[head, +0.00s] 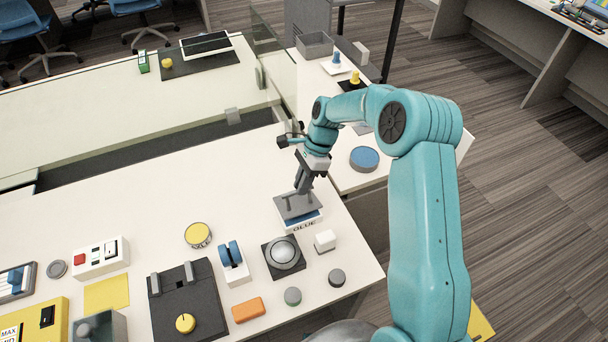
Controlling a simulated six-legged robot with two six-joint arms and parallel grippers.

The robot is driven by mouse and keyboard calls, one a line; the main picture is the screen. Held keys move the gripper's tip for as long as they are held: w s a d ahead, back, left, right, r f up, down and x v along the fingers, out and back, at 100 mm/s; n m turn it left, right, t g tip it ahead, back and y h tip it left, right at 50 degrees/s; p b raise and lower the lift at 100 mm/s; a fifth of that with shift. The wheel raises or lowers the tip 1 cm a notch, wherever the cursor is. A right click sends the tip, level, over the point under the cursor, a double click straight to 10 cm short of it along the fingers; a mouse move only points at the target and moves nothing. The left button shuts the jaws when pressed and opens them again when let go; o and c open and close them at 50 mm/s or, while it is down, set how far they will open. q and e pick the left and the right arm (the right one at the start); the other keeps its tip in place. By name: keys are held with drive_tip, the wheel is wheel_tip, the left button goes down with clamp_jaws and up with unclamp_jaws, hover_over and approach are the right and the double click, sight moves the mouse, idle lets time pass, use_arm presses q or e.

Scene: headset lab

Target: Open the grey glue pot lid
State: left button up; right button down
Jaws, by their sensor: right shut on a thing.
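The glue pot (306,225) is a low white and blue box marked GLUE, near the right edge of the white table. Its flat grey lid (290,211) lies over the top, with a small upright grip on it. I cannot tell whether there is a gap between lid and pot. My right gripper (303,190) comes down from above and is shut on the lid's grip. The fingers partly hide the grip and the far side of the lid. My left gripper is not in view.
A blue-topped round tin (364,158) is on the side table behind. The table left of the pot is clear.

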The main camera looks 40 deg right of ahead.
drive_tip(key=shift+w+d+r+p, duration=0.2)
drive_tip(key=shift+w+r+p, duration=0.3)
drive_tip(key=shift+w, duration=0.35)
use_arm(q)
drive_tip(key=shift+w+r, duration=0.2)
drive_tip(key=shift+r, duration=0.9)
use_arm(e)
drive_tip(key=shift+w+d+r, duration=0.1)
drive_tip(key=shift+w+d, duration=0.1)
drive_tip(key=shift+w, duration=0.65)
drive_tip(key=shift+w+d+r, duration=0.1)
drive_tip(key=shift+w+d, duration=0.1)
drive_tip(key=shift+w, duration=0.65)
drive_tip(key=shift+f, duration=0.1)
